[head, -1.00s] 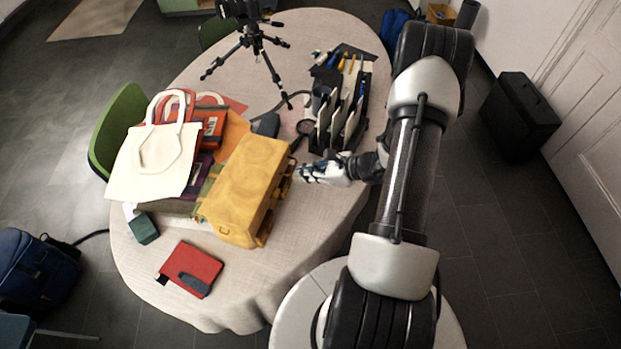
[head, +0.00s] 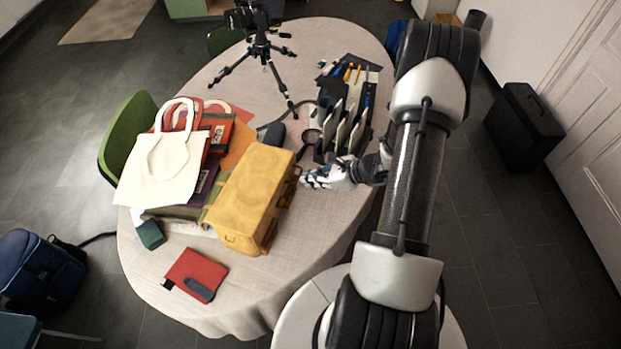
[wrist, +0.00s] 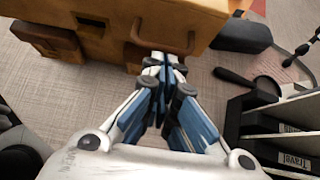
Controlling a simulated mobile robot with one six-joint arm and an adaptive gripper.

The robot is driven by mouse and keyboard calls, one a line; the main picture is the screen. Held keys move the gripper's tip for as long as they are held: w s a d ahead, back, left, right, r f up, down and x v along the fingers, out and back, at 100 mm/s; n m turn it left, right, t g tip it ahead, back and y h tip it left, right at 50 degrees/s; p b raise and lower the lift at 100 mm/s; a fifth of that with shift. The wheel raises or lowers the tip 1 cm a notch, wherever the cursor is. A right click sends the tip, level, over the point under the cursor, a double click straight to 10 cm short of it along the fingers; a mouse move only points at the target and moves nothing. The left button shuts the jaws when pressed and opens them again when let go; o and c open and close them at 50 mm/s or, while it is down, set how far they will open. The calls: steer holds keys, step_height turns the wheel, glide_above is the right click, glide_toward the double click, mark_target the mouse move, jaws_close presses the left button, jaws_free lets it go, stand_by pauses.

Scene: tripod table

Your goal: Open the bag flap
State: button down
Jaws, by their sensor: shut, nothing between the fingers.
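The yellow bag (head: 252,197) lies on the table in the head view, its broad yellow face up. In the wrist view the bag (wrist: 120,15) fills the top, with brown strap tabs and a brown loop handle (wrist: 160,42) on the side facing me. My gripper (head: 306,178) is at the bag's right side in the head view. In the wrist view my gripper (wrist: 164,62) is shut and empty, its fingertips just at or below the loop handle. I cannot tell whether they touch it. The far side of the bag is hidden.
A white tote (head: 165,165) and other bags lie left of the yellow bag. A black organizer (head: 343,120) stands right of it, close to my gripper. A magnifier (head: 310,138) lies between them. A tripod (head: 260,50) stands at the back. A red pouch (head: 196,274) lies in front.

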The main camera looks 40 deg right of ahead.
steer(key=w+a+r+g+h+p, duration=0.2)
steer(key=w+a+r+p, duration=0.1)
steer(key=r+p, duration=0.7)
steer(key=w+a+r+g+h+p, duration=0.1)
steer(key=w+a+r+g+p, duration=0.2)
steer(key=w+r+p, duration=0.3)
step_height(320, 180, up, 5)
steer(key=p, duration=1.1)
steer(key=shift+g+h, duration=0.3)
steer(key=shift+h, duration=0.1)
steer(key=shift+f, duration=0.1)
